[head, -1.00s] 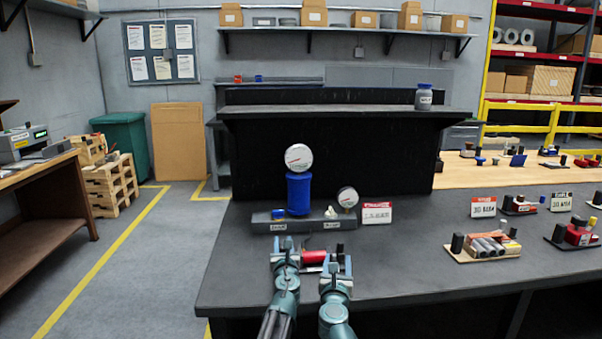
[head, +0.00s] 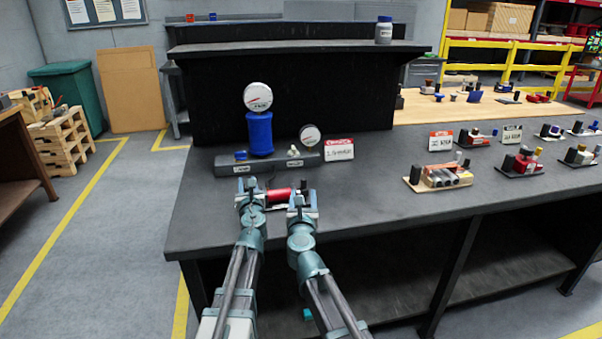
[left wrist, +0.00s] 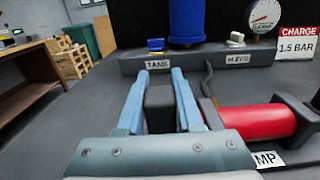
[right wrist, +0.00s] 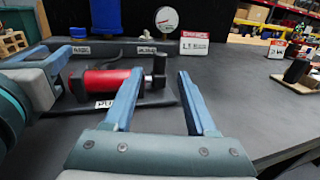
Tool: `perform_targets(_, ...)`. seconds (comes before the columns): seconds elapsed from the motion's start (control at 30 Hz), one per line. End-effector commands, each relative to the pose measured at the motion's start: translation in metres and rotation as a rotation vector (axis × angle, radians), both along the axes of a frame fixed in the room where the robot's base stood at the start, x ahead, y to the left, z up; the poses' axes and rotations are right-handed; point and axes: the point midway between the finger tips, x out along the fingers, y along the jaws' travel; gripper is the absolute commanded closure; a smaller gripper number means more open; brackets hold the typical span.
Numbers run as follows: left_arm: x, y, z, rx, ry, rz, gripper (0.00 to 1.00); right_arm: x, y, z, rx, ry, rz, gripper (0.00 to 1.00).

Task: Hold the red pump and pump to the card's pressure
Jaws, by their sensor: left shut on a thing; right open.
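The red pump (head: 279,195) lies on the bench in front of the grey block that carries the blue tank (head: 260,135). My left gripper (head: 249,187) is shut on a black block (left wrist: 160,105) at the pump's left end. My right gripper (head: 302,200) is open and empty, at the pump's right end near its black upright knob (right wrist: 159,64). A large gauge (head: 258,97) tops the tank; a smaller gauge (head: 310,135) stands to its right, and its reading is too small to be sure of. The charge card (left wrist: 296,42) reads 1.5 BAR.
The block has TANK and BLEED labels, a blue valve knob (left wrist: 156,45) and a pale bleed knob (left wrist: 236,39). Other small assemblies (head: 440,177) and cards stand farther right on the bench.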

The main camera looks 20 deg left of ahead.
Motion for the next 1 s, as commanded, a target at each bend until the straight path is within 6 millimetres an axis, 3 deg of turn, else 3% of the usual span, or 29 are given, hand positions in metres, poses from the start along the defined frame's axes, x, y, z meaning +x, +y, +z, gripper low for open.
perform_targets(0.6, 0.000, 0.000, 0.000, 0.000, 0.000, 0.000, 1.00, 0.098, 0.032, 0.000, 0.000, 0.000, 0.000, 0.43)
perform_targets(1.0, 0.000, 0.000, 0.000, 0.000, 0.000, 0.000, 1.00, 0.107, 0.034, 0.000, 0.000, 0.000, 0.000, 0.45)
